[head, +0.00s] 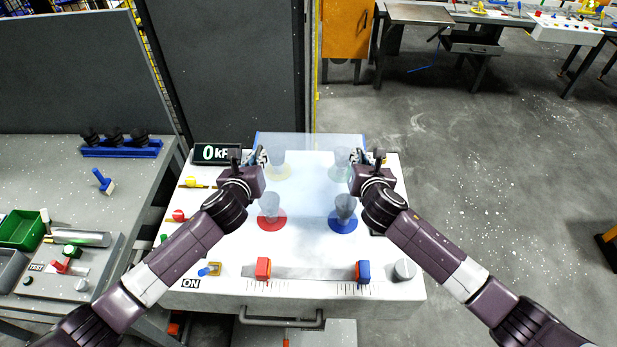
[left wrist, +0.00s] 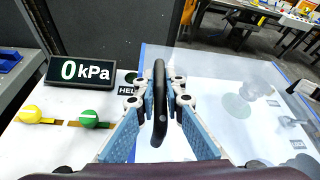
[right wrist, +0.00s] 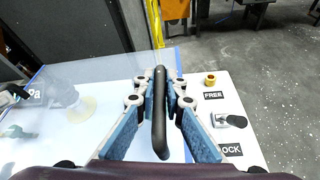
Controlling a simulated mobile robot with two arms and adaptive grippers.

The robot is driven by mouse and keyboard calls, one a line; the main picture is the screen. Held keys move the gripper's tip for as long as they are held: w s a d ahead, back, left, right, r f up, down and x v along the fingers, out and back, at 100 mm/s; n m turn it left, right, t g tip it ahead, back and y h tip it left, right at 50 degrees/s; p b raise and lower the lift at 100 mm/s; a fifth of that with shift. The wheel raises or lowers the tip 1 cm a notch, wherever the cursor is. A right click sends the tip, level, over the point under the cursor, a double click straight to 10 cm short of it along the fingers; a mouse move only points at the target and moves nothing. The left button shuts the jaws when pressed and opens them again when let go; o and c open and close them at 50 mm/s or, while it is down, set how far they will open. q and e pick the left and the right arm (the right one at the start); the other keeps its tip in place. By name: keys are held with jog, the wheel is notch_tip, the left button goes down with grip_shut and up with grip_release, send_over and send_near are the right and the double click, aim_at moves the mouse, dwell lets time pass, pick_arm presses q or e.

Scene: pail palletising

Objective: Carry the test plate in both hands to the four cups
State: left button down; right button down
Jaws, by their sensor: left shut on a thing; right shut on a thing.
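The test plate (head: 311,144) is a clear, faintly blue sheet, held over the white bench top; its near edge is hard to make out. My left gripper (head: 259,157) is shut on its black left handle (left wrist: 160,115). My right gripper (head: 357,157) is shut on its black right handle (right wrist: 160,120). Four grey cups stand on coloured discs: the red-disc cup (head: 269,204) and blue-disc cup (head: 345,206) in front, the yellow-disc cup (head: 277,158) and green-disc cup (head: 342,159) behind, hazy through the plate. I cannot tell the gap between plate and cups.
A display (head: 216,153) reading 0 kPa stands at the bench's back left. A red slider (head: 263,268) and blue slider (head: 363,270) sit at the front, with a grey knob (head: 404,270) to their right. A grey side table (head: 60,180) holds tools at left.

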pick_arm(q)
jog(key=shift+a+f+b, duration=0.15)
jog(key=shift+f+b, duration=0.2)
jog(key=shift+b, duration=0.05)
pick_arm(e)
jog(key=shift+d+f, duration=0.2)
jog(key=shift+f, duration=0.15)
pick_arm(q)
jog(key=c, duration=2.4)
grip_release()
jog(key=shift+f, duration=0.2)
pick_arm(e)
jog(key=c, duration=2.4)
grip_release()
jog(key=shift+f, duration=0.2)
pick_arm(q)
jog(key=o, duration=0.4)
jog(key=shift+s+r, duration=0.1)
pick_arm(e)
jog(key=o, duration=0.4)
jog(key=shift+s+r, duration=0.1)
jog(key=shift+a, duration=0.15)
pick_arm(q)
jog(key=shift+s, duration=0.15)
